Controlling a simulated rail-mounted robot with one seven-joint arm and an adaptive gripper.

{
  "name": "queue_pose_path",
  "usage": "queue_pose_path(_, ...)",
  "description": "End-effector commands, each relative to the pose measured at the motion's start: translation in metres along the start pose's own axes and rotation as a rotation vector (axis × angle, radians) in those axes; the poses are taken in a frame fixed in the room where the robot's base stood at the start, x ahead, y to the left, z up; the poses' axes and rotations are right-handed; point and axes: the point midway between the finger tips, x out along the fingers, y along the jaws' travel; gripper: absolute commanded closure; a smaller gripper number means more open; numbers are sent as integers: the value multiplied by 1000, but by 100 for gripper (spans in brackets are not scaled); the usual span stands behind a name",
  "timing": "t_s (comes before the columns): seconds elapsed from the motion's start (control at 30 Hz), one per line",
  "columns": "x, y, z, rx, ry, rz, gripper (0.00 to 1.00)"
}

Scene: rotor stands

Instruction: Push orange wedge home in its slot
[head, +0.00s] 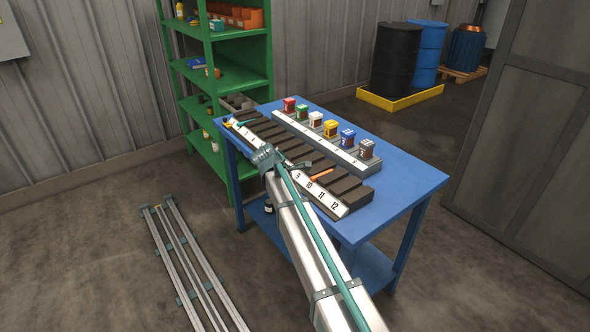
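The orange wedge (322,175) is a small, thin bar. It lies between dark blocks of the numbered slotted stand (329,203), behind the labels 9 and 10. Its near end seems to stick out toward the label strip; how deep it sits cannot be told. My arm reaches over the front edge of the table from below. My gripper (302,164) seems to be the small dark shape just left of the wedge, over the dark blocks. Its fingers are too small to tell open from shut, and contact with the wedge cannot be told.
A grey rail (322,143) behind the stand carries several coloured blocks. A teal piece (243,124) lies at the stand's left end. The blue table (405,178) is bare at its right. A green shelf (228,80) stands close behind left. Metal rails (180,262) lie on the floor.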

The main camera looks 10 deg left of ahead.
Motion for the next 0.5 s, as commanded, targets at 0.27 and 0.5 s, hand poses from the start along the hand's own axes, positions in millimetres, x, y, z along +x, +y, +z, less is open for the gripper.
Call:
queue_pose_path(0.27,-32,45,20,-459,-102,5,100)
queue_pose_path(0.5,-38,53,26,-569,-126,-1,100)
